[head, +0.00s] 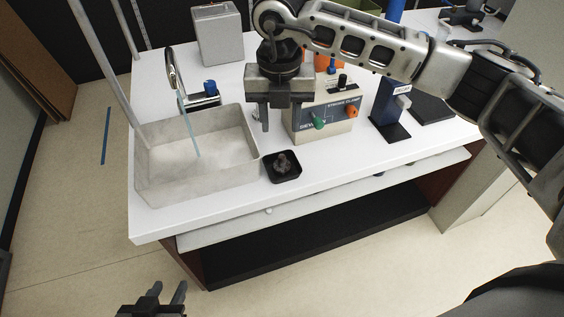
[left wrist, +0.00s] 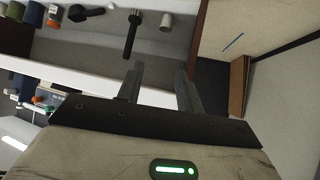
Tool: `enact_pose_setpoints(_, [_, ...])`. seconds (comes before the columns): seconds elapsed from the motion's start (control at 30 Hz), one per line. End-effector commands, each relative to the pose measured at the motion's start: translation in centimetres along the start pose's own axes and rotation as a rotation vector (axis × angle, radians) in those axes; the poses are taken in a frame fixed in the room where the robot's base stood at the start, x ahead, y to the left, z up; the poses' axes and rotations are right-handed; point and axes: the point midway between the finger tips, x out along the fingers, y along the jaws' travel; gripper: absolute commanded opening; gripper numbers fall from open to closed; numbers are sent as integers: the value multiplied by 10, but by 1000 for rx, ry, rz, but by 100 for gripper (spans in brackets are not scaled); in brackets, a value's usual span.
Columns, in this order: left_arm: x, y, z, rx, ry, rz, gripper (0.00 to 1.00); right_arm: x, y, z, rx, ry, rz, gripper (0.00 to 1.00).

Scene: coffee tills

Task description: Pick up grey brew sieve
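A small light-grey cup-shaped piece (left wrist: 167,22), which may be the brew sieve, lies on the shelf area in the left wrist view, beside a black handled tool (left wrist: 131,35). I cannot confirm which piece is the sieve. My left gripper (left wrist: 158,82) is open and empty, with the grey piece beyond its fingertips and apart from them. In the head view my left gripper (head: 170,290) is low, in front of the counter. My right gripper (head: 266,118) hangs over the counter between the basin and the control box. Whether its fingers are apart is unclear.
A grey metal basin (head: 160,181) stands on the white counter (head: 220,215) at the left. A small black tray (head: 283,177) with a dark piece is beside it. A control box (head: 335,132) with green and orange knobs stands behind. A drawer or shelf edge juts out below the counter.

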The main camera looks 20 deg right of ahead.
Motion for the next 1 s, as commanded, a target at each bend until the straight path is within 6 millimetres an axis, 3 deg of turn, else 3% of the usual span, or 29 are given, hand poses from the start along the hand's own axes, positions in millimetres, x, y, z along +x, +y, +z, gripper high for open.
enact_pose_setpoints(0.13, [0, -1, 2, 2, -9, -2, 36, 28, 0, -1, 1, 4, 0, 40])
enact_pose_setpoints(0.47, [-1, -1, -6, -4, 3, -7, 36, 56, -1, 1, 0, 3, 1, 40])
enact_pose_setpoints(0.7, [-3, -2, -8, -8, 1, -11, 36, 91, -3, 2, -1, 4, 2, 40])
enact_pose_setpoints(1.0, [-2, -3, -3, -8, -9, -13, 36, 98, -3, 2, -2, 2, 3, 40])
